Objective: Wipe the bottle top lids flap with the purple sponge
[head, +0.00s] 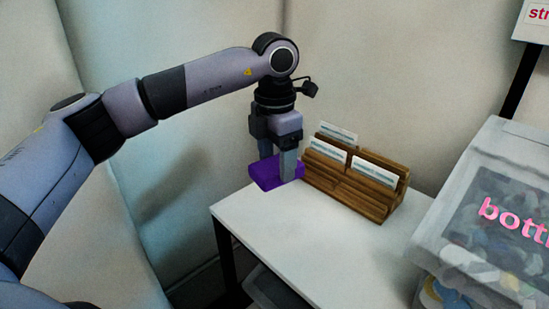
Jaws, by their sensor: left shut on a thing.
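My left gripper (279,165) points down at the far left part of the white table and is shut on the purple sponge (265,174). The sponge is a flat block, and I cannot tell whether it touches the table top. The gripper and sponge are well to the left of the flap. My right gripper is not in view.
A wooden card holder (352,185) with several white cards stands just right of the gripper on the white table (310,240). The table's front middle is clear. A sign (536,22) on a dark post is at top right. A grey bin (268,288) sits under the table.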

